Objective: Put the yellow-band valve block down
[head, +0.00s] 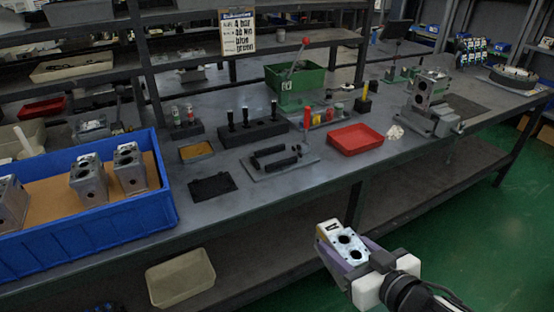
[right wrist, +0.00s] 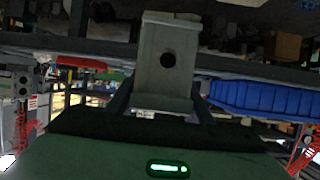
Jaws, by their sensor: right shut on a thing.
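A silver-grey valve block (head: 346,240) with round dark bores is in my right gripper (head: 350,256), at the bottom of the head view. It is held over the floor in front of the bench, apart from the bench top. In the right wrist view the block (right wrist: 166,62) shows a grey face with one round hole, between the two dark fingers of the gripper (right wrist: 162,104). My left gripper is not in view.
A blue crate (head: 95,235) on the bench (head: 240,212) at left holds several similar blocks (head: 88,181). A black mat (head: 212,187), a grey plate with black bars (head: 277,160), a red tray (head: 355,139) and a grey fixture (head: 432,105) stand rightward. Bare bench lies along the front edge.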

